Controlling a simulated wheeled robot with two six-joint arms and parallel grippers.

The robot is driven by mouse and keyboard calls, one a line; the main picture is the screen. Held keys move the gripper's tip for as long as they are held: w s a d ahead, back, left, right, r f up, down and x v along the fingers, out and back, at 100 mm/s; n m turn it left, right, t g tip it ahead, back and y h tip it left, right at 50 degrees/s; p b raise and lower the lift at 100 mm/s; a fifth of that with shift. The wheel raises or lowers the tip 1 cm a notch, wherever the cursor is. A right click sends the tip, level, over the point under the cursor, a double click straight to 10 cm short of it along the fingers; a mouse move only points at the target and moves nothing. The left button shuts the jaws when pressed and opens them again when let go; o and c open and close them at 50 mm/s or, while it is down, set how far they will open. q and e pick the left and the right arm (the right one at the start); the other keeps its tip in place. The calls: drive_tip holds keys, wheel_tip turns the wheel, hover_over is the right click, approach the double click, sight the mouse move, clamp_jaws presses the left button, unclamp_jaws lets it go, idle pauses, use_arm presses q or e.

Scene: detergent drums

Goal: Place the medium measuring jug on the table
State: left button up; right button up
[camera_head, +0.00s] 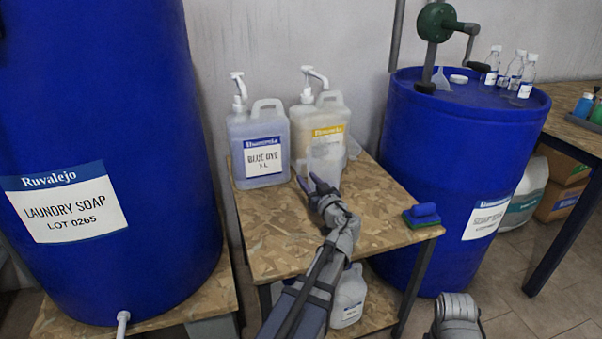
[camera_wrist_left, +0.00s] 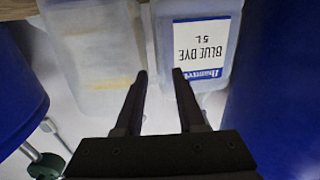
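A clear, pale vessel that looks like the measuring jug (camera_head: 326,162) stands on the small wood-chip table (camera_head: 275,238), in front of the yellow-labelled container. Its outline is faint and its size cannot be judged. In the left wrist view, a pale translucent shape (camera_wrist_left: 95,45) covers most of the yellow label; I cannot tell where jug and container separate. My left gripper (camera_head: 311,181) is low over the table just in front of the jug. In the left wrist view its fingers (camera_wrist_left: 161,74) are apart with nothing between them.
The blue dye container (camera_head: 262,153) and yellow-labelled container (camera_head: 319,118) stand at the table's back. A blue-green sponge (camera_head: 422,215) lies at the right corner. Large blue drums (camera_head: 95,130) (camera_head: 440,150) flank the table. The table's front left is clear.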

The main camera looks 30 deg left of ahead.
use_arm(q)
drive_tip(key=shift+v, duration=1.4)
